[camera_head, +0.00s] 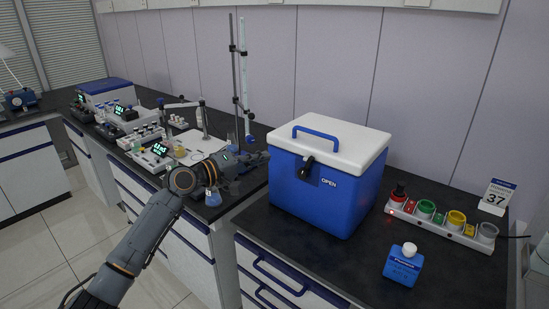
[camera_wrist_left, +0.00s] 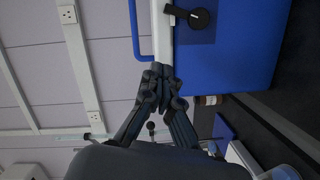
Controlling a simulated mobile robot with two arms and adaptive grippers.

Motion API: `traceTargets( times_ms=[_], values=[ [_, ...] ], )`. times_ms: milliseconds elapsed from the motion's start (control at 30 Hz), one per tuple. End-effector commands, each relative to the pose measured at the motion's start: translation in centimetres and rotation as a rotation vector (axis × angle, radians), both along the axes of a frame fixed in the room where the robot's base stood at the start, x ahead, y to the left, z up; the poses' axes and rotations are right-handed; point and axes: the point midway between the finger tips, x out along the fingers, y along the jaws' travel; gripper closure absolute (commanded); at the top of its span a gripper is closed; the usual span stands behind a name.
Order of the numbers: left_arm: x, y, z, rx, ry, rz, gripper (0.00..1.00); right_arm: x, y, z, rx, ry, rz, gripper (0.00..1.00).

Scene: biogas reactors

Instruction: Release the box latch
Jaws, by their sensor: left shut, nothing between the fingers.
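The box (camera_head: 325,200) is a blue cooler with a white lid (camera_head: 330,137) and a blue handle on top. It stands upright on the dark bench with the lid down. Its black latch (camera_head: 307,166) is on the front, left of the word OPEN. In the left wrist view the latch (camera_wrist_left: 188,15) shows near the top, at the edge between the white lid and the blue body (camera_wrist_left: 230,50). My left gripper (camera_head: 264,158) is shut and empty beside the box's left side, apart from the latch. In the wrist view its fingertips (camera_wrist_left: 162,72) overlap the box edge; contact is unclear.
A small blue bottle (camera_head: 403,265) and a rack of coloured containers (camera_head: 440,218) stand right of the box, with a sign (camera_head: 496,197) behind. A tall stand with a burette (camera_head: 244,80) rises behind my left gripper. Bench space in front of the box is clear.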

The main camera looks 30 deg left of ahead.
Motion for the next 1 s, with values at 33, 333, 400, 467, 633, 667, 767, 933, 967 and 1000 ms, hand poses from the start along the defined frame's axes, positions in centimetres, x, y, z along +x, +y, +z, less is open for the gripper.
traceTargets(
  times_ms=[33,333,400,467,633,667,767,933,967,1000],
  values=[
    [0.8,-0.3,0.4,-0.003,-0.002,-0.001,1.00,0.0,0.0,0.5,0.000,0.000,0.000,0.60],
    [6.8,-2.2,0.0,-0.003,-0.001,0.000,1.00,0.0,0.4,2.4,0.004,0.000,-0.002,0.60],
    [8.1,-2.7,-0.2,-0.004,-0.002,-0.001,1.00,0.0,0.4,2.8,0.005,0.000,-0.002,0.60],
    [8.4,-3.5,-0.4,0.000,0.001,-0.004,1.00,0.0,0.4,3.4,0.005,0.000,-0.002,0.60],
    [8.1,-5.6,-1.3,0.000,0.002,-0.003,1.00,0.0,0.4,4.7,0.005,0.000,-0.002,0.60],
    [8.1,-5.9,-1.4,0.000,0.001,-0.002,1.00,0.0,0.5,4.8,0.005,0.000,-0.001,0.60],
    [8.0,-6.4,-1.7,0.001,0.000,-0.002,1.00,0.0,0.4,5.0,0.005,0.000,-0.001,0.60],
    [8.0,-6.6,-2.0,0.002,0.001,-0.001,1.00,0.0,0.4,5.0,0.005,0.000,-0.001,0.60],
    [8.0,-6.6,-2.0,0.002,0.000,-0.001,1.00,0.0,0.4,4.9,0.005,0.000,-0.001,0.60],
    [8.0,-6.6,-2.0,0.002,0.000,-0.001,1.00,0.0,0.4,4.9,0.005,0.000,-0.001,0.60]
  ],
)
